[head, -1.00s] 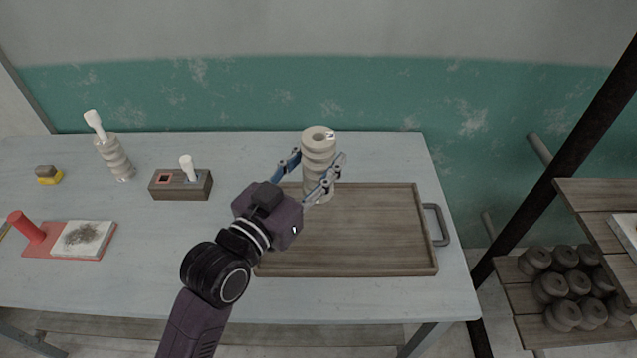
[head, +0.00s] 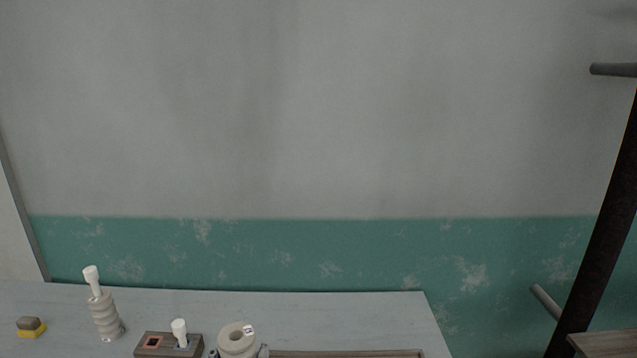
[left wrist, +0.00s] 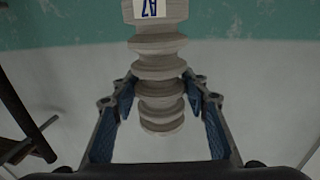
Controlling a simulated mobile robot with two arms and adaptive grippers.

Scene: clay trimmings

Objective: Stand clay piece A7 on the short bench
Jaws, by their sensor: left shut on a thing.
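Clay piece A7 (head: 238,338) is a pale grey, ridged column with a hole in its top. It shows at the bottom edge of the head view, its lower part cut off. In the left wrist view the same piece (left wrist: 159,64) bears a white label with A7 in blue, upside down in the picture. My left gripper (left wrist: 158,92) is shut on it, with a blue-padded finger on each side. In the head view only bits of those fingers show beside the piece. My right gripper is out of view. I cannot make out the short bench.
A wooden block (head: 150,347) with a white-handled tool stands just left of the piece. A ridged pale column (head: 105,318) and a yellow-based item (head: 31,328) stand further left on the table (head: 330,315). The tray's back rim (head: 345,353) is to the right. A dark rack post (head: 603,210) rises at right.

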